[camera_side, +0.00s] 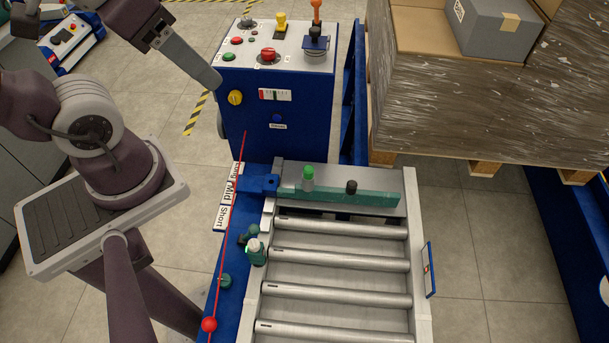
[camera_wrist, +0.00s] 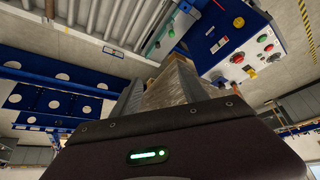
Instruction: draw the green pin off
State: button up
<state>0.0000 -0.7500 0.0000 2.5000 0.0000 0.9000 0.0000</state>
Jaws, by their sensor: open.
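In the wrist view a small green spot (camera_wrist: 171,33), probably the pin, shows near the top.
A blue control box (camera_side: 290,100) with buttons and an orange-topped lever stands behind the bar. A wrapped pallet load (camera_side: 470,100) is at right. Metal rollers (camera_side: 340,260) lie in front. A red rod with a ball (camera_side: 209,324) runs along the left blue rail beside green knobs.

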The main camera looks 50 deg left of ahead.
jog(key=shift+o, duration=0.5)
jog(key=w+a+f, duration=0.2)
jog(key=w+f, duration=0.3)
jog(key=w, duration=0.4)
jog(key=w+a+f+t+y, duration=0.1)
jog(key=w+a+f, duration=0.25)
jog(key=w, duration=0.55)
jog(key=w+a+f, duration=0.2)
jog(key=w+f, duration=0.3)
jog(key=w, duration=0.4)
jog(key=m+t+h, duration=0.1)
jog(key=t, duration=0.1)
send_over(307, 168)
jog(key=w+a, duration=0.1)
jog(key=w, duration=0.1)
notch_tip(307, 168, down, 30)
jog(key=shift+h, duration=0.5)
jog(key=s+f, duration=0.2)
jog(key=s+d+f, duration=0.1)
jog(key=s+f, duration=0.1)
jog(key=f, duration=0.1)
jog(key=x, duration=0.7)
jog(key=shift+s+f, duration=0.1)
jog(key=shift+s, duration=0.05)
grip_shut()
